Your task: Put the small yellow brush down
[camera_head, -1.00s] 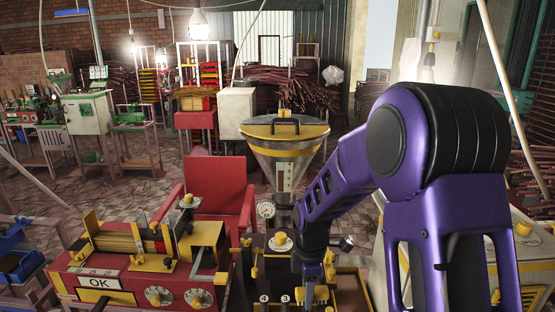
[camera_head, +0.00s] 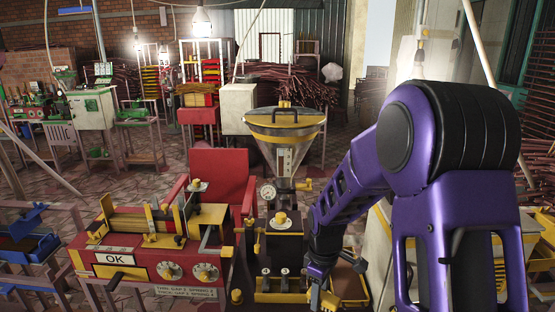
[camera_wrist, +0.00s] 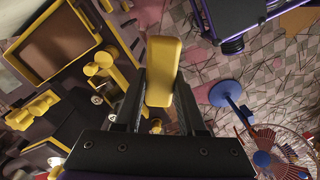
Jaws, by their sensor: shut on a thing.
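The small yellow brush (camera_wrist: 163,70) is held between the two dark fingers of my gripper (camera_wrist: 160,92) in the wrist view. Its yellow block sticks out beyond the fingers, and I cannot make out its bristles. In the head view, my gripper (camera_head: 320,284) is low at the front, by the right side of the black extruder base. A small yellow part (camera_head: 326,300) shows under it, partly cut off by the arm. The brush is above the surfaces, and I cannot tell its exact height.
A brown tray with a yellow rim (camera_head: 364,302) is just right of my gripper; it also shows upper left in the wrist view (camera_wrist: 22,78). Several small knobs (camera_head: 285,272) stand left of it. The hopper (camera_head: 287,140) rises behind. A red machine (camera_head: 88,258) is left.

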